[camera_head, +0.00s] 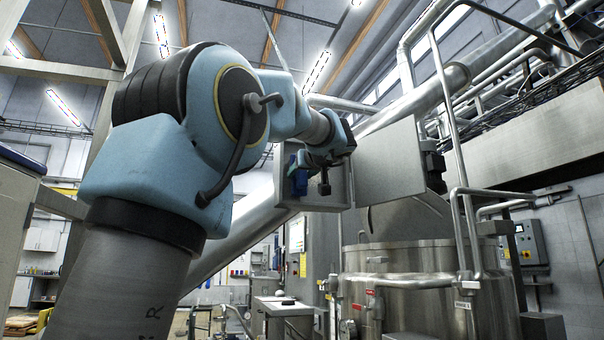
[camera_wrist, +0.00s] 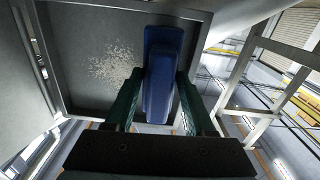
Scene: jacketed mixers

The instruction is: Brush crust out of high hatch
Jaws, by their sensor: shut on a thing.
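My gripper (camera_wrist: 160,105), with dark green fingers, is shut on a blue brush (camera_wrist: 163,60). In the wrist view the brush reaches over a grey, rimmed hatch recess (camera_wrist: 75,30). The flat hatch door (camera_head: 390,162) stands open to the right. I cannot tell whether the brush touches the surface.
A thick sloping pipe (camera_head: 420,95) runs behind the hatch. A steel mixer vessel (camera_head: 410,290) with bent pipes (camera_head: 460,200) stands at the lower right. A pale metal frame (camera_wrist: 255,75) stands right of the hatch in the wrist view.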

